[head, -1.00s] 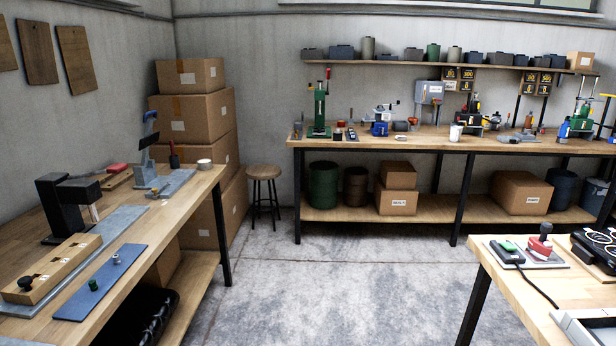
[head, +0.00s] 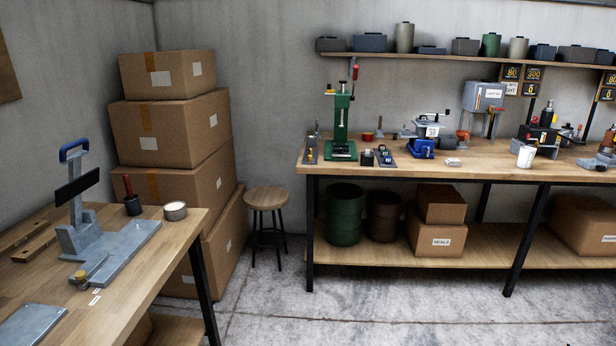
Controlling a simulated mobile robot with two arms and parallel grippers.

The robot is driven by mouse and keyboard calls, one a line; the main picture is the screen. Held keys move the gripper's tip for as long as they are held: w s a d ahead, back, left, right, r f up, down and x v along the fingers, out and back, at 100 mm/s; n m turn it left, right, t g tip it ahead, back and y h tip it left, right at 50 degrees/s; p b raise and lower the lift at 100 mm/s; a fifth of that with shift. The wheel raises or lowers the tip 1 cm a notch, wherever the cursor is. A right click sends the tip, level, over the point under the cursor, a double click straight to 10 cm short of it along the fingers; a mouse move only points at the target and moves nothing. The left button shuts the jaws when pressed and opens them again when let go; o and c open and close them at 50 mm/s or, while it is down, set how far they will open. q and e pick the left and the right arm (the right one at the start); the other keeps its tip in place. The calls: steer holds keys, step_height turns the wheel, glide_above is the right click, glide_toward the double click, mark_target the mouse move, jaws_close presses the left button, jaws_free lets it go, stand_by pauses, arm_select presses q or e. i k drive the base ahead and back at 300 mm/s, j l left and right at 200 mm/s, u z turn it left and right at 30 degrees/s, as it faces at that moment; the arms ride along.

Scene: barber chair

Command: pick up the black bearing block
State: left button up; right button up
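A small black block (head: 367,158) stands on the back workbench (head: 460,163), just right of the green arbor press (head: 341,125). It may be the black bearing block, but it is too small to be sure. A dark tray with small coloured parts (head: 385,156) lies right beside it. Neither of my grippers is in view.
A left bench (head: 130,285) holds a grey lever tool (head: 78,215), a dark cup (head: 132,205) and a round tin (head: 175,211). A stool (head: 266,198) and stacked boxes (head: 170,130) stand in the corner. The concrete floor (head: 350,310) before the back bench is clear.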

mark_target(366, 160)
steer(key=i, duration=2.3)
